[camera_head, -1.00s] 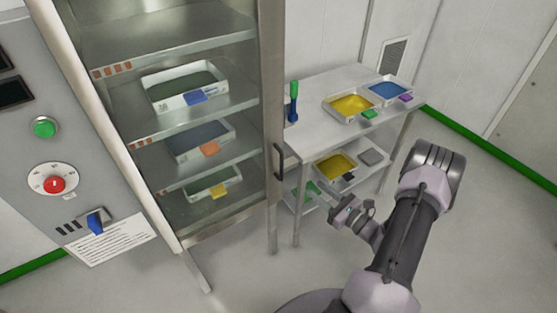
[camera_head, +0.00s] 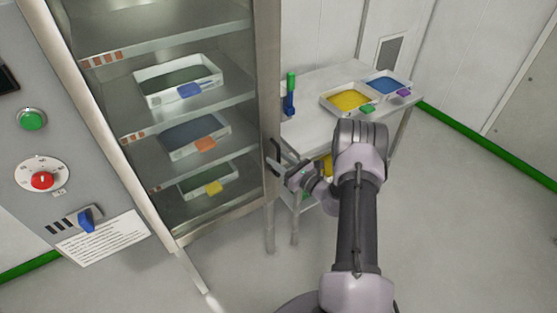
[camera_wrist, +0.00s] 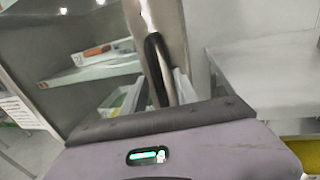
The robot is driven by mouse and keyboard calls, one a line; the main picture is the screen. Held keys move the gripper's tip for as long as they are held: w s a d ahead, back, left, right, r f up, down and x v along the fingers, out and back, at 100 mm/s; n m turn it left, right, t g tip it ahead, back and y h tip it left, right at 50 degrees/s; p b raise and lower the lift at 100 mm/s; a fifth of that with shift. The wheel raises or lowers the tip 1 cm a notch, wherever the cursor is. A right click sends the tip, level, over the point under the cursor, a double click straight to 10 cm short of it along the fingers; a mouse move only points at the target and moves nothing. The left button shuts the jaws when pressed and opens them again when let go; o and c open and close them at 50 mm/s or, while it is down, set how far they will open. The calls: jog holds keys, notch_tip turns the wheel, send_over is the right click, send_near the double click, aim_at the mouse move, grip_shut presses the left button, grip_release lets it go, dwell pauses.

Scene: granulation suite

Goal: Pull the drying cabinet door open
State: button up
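The drying cabinet door (camera_head: 268,90) is a glass panel in a metal frame and stands shut at the left in the head view. Its dark upright bar handle (camera_head: 273,156) is on the right-hand frame. It also shows as a black bar (camera_wrist: 154,62) in the wrist view. My gripper (camera_head: 283,168) is at the handle's right side in the head view. In the wrist view the two pale fingers of my gripper (camera_wrist: 158,80) are apart, with the handle's lower part between them. I cannot tell whether either finger touches it.
Trays with blue (camera_head: 190,90), orange (camera_head: 205,144) and yellow (camera_head: 213,187) tags sit on shelves behind the glass. A control panel (camera_head: 60,165) stands left. A side table (camera_head: 310,125) with trays and a green-blue tool (camera_head: 289,95) stands close right of the door. The floor in front is clear.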

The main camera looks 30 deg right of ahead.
grip_shut()
dwell(1.3)
